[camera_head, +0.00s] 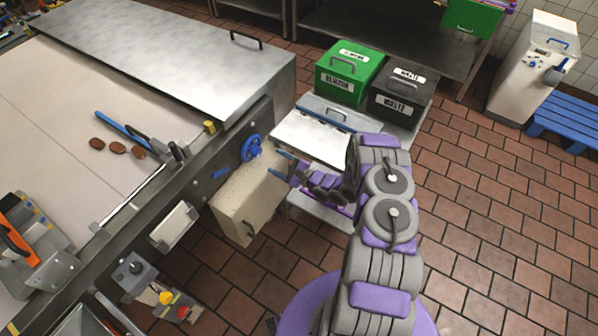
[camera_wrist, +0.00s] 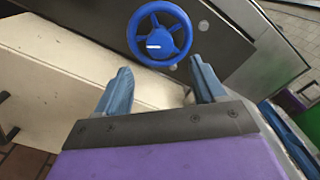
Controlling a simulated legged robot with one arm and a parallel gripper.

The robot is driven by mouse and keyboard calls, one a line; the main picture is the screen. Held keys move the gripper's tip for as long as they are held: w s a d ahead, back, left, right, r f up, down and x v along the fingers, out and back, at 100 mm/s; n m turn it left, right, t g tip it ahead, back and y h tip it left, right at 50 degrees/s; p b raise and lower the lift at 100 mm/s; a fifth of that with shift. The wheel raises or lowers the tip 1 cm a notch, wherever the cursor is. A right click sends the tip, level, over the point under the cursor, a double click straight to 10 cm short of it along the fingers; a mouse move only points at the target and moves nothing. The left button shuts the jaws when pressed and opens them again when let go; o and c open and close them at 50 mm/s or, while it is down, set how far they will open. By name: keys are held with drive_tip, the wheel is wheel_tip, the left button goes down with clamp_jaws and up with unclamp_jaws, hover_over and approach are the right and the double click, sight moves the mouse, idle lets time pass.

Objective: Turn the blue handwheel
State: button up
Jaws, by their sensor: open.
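The blue handwheel (camera_head: 251,148) is mounted on the side of the conveyor machine, above a cream box. In the wrist view the handwheel (camera_wrist: 160,34) is a blue ring with spokes, a hub and a white mark, ahead of my fingers. My gripper (camera_head: 281,166) is to the right of the wheel in the head view, its blue fingers pointing at it. In the wrist view my gripper (camera_wrist: 160,82) is open and empty, its two fingertips apart and just below the wheel's rim. I see no clear contact with the wheel.
The cream box (camera_head: 240,203) lies below the wheel. The conveyor (camera_head: 50,100) carries several brown cookies (camera_head: 117,147).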

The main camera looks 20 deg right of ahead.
drive_tip(key=v, duration=0.9)
drive_tip(key=shift+d+p, duration=0.15)
drive_tip(key=shift+p, duration=0.15)
drive_tip(key=n+b, duration=0.9)
drive_tip(key=n, duration=1.8)
approach(260, 153)
drive_tip(key=x, duration=0.8)
drive_tip(key=shift+w+a+r, duration=0.15)
drive_tip(key=shift+w+a, duration=0.05)
drive_tip(key=shift+a, duration=0.15)
drive_tip(key=shift+c, duration=0.3)
drive_tip(key=c, duration=1)
